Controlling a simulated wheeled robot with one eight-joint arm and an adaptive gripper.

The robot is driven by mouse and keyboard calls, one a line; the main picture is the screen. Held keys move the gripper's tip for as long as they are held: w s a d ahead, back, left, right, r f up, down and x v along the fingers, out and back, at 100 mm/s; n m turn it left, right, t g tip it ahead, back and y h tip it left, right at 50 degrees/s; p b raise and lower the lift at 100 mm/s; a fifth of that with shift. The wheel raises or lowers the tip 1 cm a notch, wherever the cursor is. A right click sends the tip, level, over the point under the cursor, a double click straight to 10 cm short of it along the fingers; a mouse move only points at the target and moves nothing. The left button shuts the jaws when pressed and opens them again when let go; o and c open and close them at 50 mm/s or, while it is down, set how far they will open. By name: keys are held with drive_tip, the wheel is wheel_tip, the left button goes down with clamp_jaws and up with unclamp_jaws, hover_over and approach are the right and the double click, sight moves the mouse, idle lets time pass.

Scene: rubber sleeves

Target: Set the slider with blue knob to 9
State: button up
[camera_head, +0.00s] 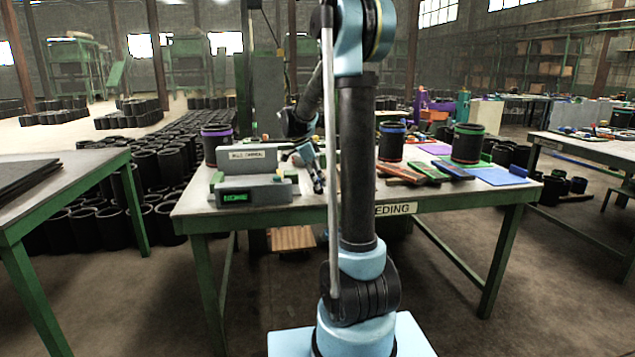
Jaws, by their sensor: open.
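A grey control box (255,162) with a dark-lettered sign stands on the left part of the green-framed table (190,205). A lower grey unit (268,194) with a lit green display (236,197) sits at its front. The display is too small to read. No slider with a blue knob can be made out on it. My gripper (318,184) is open and empty, pointing down just right of the box and apart from it. My own arm column hides part of the table's middle.
A black sleeve with a purple rim (216,146) stands behind the box at left. Black sleeves with blue (391,142) and green (467,145) rims stand right of my arm, near flat coloured pieces (424,172). Another table (62,200) stands close at left.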

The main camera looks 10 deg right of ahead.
drive_tip(key=shift+f, duration=0.1)
drive_tip(key=shift+c, duration=0.6)
clamp_jaws()
drive_tip(key=shift+w, duration=2.05)
drive_tip(key=shift+o, duration=0.6)
unclamp_jaws()
drive_tip(key=v, duration=1.2)
